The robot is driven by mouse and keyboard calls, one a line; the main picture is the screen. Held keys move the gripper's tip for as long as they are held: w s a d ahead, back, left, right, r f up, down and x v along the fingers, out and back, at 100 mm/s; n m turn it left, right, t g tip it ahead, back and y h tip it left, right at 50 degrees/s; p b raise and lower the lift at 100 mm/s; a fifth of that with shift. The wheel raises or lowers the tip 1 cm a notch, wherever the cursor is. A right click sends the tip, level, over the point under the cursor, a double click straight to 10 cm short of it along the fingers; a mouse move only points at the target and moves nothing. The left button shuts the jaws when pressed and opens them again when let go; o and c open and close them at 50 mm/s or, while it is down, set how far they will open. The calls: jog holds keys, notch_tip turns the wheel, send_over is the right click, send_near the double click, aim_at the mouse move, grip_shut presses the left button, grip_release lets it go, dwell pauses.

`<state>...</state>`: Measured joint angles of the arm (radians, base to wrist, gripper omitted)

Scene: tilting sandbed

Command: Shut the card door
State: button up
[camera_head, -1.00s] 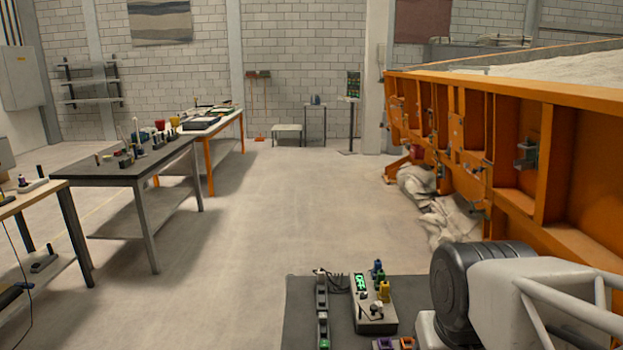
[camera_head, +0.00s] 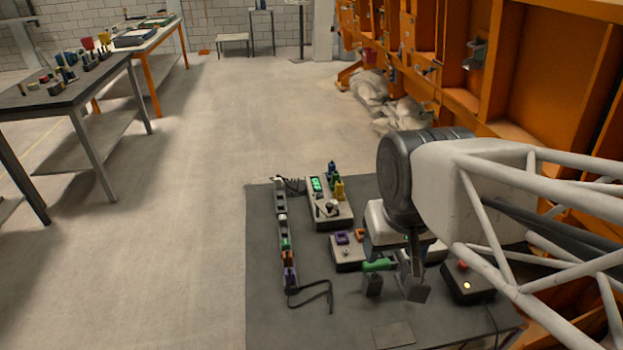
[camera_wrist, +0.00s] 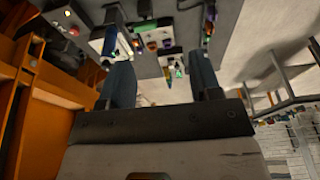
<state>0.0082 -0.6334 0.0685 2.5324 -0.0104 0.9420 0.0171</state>
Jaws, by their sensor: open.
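My gripper (camera_head: 412,282) hangs over the grey bench (camera_head: 265,325) at the right of the head view. In the wrist view its two blue-grey fingers (camera_wrist: 160,85) stand wide apart, with nothing held between them. I cannot pick out the card door for sure in either view. A pale box with purple and orange parts (camera_head: 347,250) is partly hidden behind my wrist.
A strip of small modules (camera_head: 284,235) and a loose black cable (camera_head: 318,296) lie left of my gripper. A dark box with a red button (camera_head: 468,282) stands to its right. A flat grey plate (camera_head: 394,334) lies near the front. Orange framework (camera_head: 548,75) rises behind.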

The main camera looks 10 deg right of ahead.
jog(key=shift+c, duration=0.7)
jog(key=shift+w, duration=0.15)
